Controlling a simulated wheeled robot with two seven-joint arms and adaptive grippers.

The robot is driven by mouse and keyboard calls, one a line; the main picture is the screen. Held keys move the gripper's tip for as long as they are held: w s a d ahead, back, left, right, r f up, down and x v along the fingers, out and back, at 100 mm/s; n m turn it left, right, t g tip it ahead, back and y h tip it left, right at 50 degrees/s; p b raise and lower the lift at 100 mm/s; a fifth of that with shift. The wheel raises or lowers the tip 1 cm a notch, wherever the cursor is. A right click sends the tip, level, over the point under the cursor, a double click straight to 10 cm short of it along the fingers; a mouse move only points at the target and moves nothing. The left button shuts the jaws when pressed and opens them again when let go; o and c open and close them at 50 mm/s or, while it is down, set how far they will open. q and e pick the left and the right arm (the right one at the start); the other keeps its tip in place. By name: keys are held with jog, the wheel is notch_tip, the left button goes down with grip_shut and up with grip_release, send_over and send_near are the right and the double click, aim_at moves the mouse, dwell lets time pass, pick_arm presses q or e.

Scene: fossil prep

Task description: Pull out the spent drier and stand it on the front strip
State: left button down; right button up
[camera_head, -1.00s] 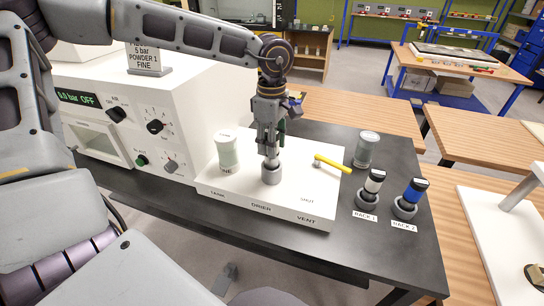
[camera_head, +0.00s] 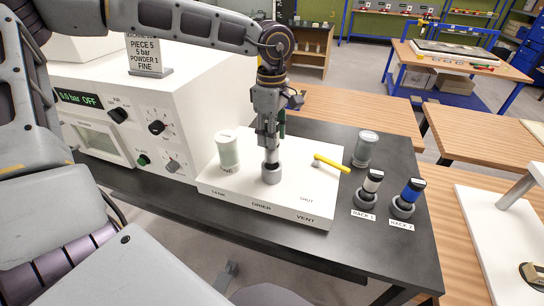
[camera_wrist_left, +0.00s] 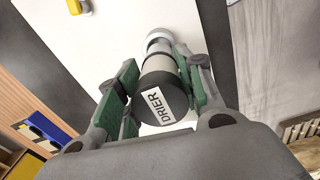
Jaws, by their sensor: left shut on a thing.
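The drier (camera_wrist_left: 163,98) has a dark cap labelled DRIER and a pale body, seen end-on between my left gripper's green-padded fingers (camera_wrist_left: 150,92) in the wrist view. In the head view my left gripper (camera_head: 269,138) is shut on it, pointing down over the grey DRIER socket (camera_head: 271,174) on the white panel (camera_head: 235,187). A short stretch of the drier (camera_head: 271,157) shows between fingers and socket; I cannot tell whether its lower end is clear.
A pale cylinder (camera_head: 228,150) stands left of the socket and a yellow lever (camera_head: 331,163) lies to the right. A grey-capped jar (camera_head: 366,149) and two capped cartridges in RACK 1 (camera_head: 372,185) and RACK 2 (camera_head: 408,197) stand on the dark bench (camera_head: 405,245).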

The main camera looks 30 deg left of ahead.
pick_arm(q)
jog(key=shift+r+p, duration=0.5)
jog(key=shift+r, duration=0.55)
jog(key=shift+r, duration=0.15)
jog(key=shift+r+p, duration=1.35)
jog(key=shift+r, duration=1.1)
jog(key=shift+f, duration=0.15)
